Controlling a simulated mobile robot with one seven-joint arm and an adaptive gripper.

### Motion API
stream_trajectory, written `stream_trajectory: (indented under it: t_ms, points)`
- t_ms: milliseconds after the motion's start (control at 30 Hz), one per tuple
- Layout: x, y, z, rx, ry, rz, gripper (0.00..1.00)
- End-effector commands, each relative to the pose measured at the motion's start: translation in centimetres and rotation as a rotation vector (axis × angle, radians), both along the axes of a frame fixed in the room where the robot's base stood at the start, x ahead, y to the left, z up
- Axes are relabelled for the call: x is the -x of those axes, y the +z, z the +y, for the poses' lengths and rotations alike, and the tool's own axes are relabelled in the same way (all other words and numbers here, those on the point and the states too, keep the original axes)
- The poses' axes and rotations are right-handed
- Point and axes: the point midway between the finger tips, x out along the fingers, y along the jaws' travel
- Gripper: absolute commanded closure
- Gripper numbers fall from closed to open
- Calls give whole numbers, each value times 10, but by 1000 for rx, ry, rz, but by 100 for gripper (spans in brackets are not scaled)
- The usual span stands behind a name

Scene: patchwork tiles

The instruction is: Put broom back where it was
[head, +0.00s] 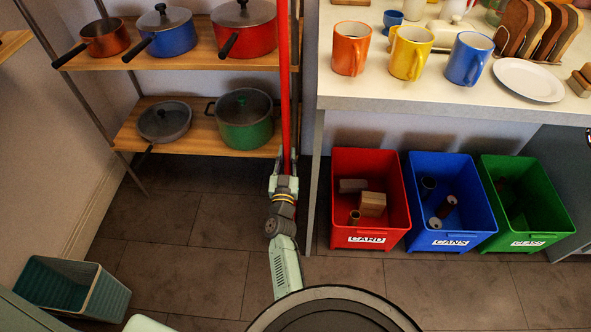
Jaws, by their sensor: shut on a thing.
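The broom shows as a long red handle (284,80), nearly upright in the head view. Its top runs out of the picture, and its lower end and bristles are not in view. My gripper (285,160) is shut on the handle's lower visible part, seen from behind and above. The handle passes in front of the right end of the wooden shelves and close to the left end of the counter. I cannot tell whether the broom touches the floor or either of these.
Shelves (135,133) with several pots stand behind on the left. A counter (420,92) with mugs and a plate is on the right. Red (397,227), blue (475,223) and green (552,218) bins stand below it. A teal basket (108,292) lies front left. The floor (195,240) between is clear.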

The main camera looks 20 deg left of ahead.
Motion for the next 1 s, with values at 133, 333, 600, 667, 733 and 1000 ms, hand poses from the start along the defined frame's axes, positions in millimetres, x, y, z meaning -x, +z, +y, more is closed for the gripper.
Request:
stream_trajectory:
  t_ms: [133,333,600,667,733,1000]
  points:
    - [-8,1,-11,-3,0,-6,100]
    - [-14,-3,-20,0,1,-4,100]
    - [-14,-23,-19,0,0,-4,100]
    - [-14,-27,-19,-2,0,-4,100]
    - [-14,-28,-19,-2,-1,-6,100]
    - [-13,-64,-19,0,1,-3,100]
